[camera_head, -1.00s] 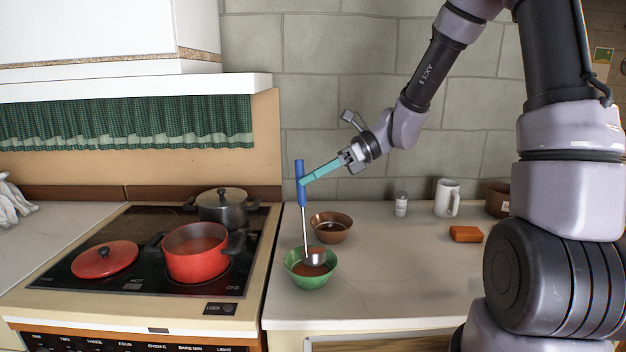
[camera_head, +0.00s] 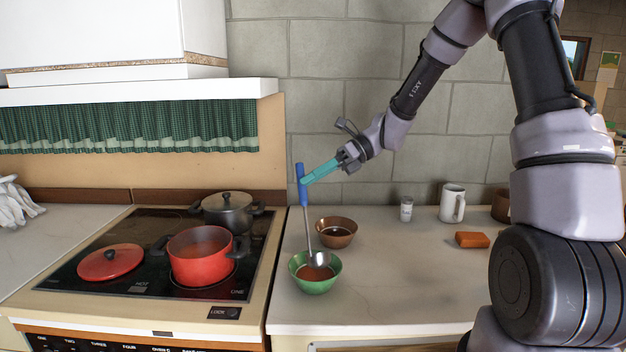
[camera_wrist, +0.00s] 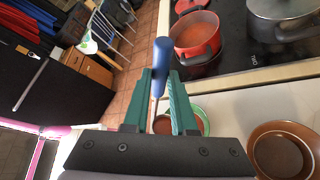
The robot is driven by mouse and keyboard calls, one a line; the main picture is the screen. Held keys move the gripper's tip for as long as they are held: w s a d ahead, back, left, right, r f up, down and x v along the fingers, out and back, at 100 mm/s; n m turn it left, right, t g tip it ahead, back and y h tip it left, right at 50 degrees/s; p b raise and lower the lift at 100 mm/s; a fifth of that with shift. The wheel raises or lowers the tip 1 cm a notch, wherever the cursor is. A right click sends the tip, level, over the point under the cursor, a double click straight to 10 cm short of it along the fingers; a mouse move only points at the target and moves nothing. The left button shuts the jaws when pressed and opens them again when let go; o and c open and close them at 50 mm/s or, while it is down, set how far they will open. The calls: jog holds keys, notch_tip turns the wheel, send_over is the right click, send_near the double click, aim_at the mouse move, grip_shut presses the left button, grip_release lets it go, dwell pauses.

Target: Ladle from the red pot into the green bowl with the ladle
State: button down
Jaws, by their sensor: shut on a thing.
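My gripper (camera_head: 304,182) is shut on the blue handle of the ladle (camera_head: 302,184), which hangs nearly upright. The ladle's metal cup is inside the green bowl (camera_head: 308,286), which holds reddish-brown contents and stands on the counter near its left edge. In the wrist view the ladle's blue handle (camera_wrist: 163,55) rises between the teal fingers (camera_wrist: 162,100). The green bowl (camera_wrist: 204,114) is partly hidden behind the fingers there. The red pot (camera_head: 201,266) stands uncovered on the stove, with reddish contents; it also shows in the wrist view (camera_wrist: 210,46).
A red lid (camera_head: 110,262) lies on the stove left of the pot. A lidded dark pot (camera_head: 228,216) is behind it. A brown bowl (camera_head: 337,236) stands just behind the green bowl. A salt shaker (camera_head: 406,209), white mug (camera_head: 452,204) and orange block (camera_head: 472,240) are farther right.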

jog(key=w+a+f+m+g, duration=0.2)
jog(key=w+f+m+g, duration=0.3)
jog(key=w+f, duration=0.5)
jog(key=shift+w+a+f+m+g, duration=0.3)
jog(key=shift+w+f+m+g, duration=0.1)
jog(key=shift+w+m, duration=0.6)
dwell(1.6)
